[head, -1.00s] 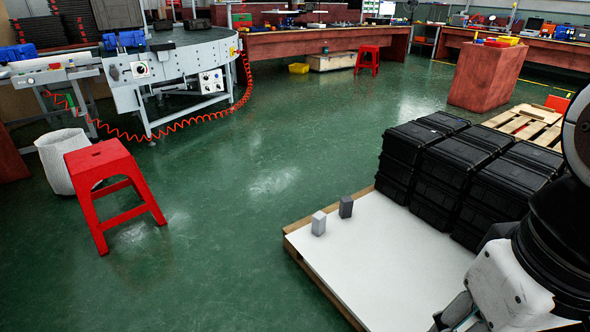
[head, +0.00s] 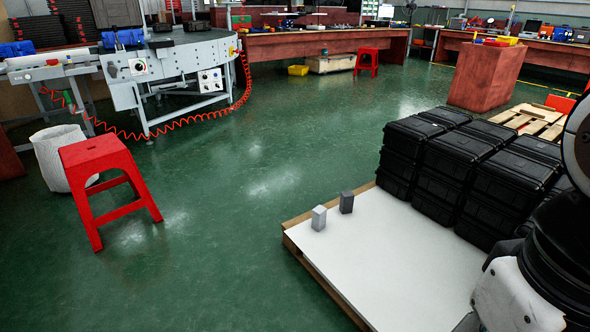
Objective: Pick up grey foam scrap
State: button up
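Two small upright blocks stand near the far left corner of a white-topped pallet (head: 400,262). One is light grey (head: 318,218); the other is dark grey (head: 346,202) and stands just behind and to its right. Either could be the grey foam scrap; I cannot tell which. My gripper (head: 468,323) is at the bottom edge, to the right of and nearer than both blocks, apart from them. Only a small piece of it shows beside my white and black arm, and its fingers are cut off by the frame.
Stacked black cases (head: 462,180) fill the back right of the pallet. A red stool (head: 98,153) and a white bin (head: 58,160) stand on the left, near the curved conveyor (head: 175,72). The green floor between is clear. A wooden pallet (head: 532,122) lies behind the cases.

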aim_at(319, 214)
jog(key=z, duration=0.25)
jog(key=i+j+z, duration=0.15)
jog(key=j+z, duration=1)
jog(key=j, duration=3.15)
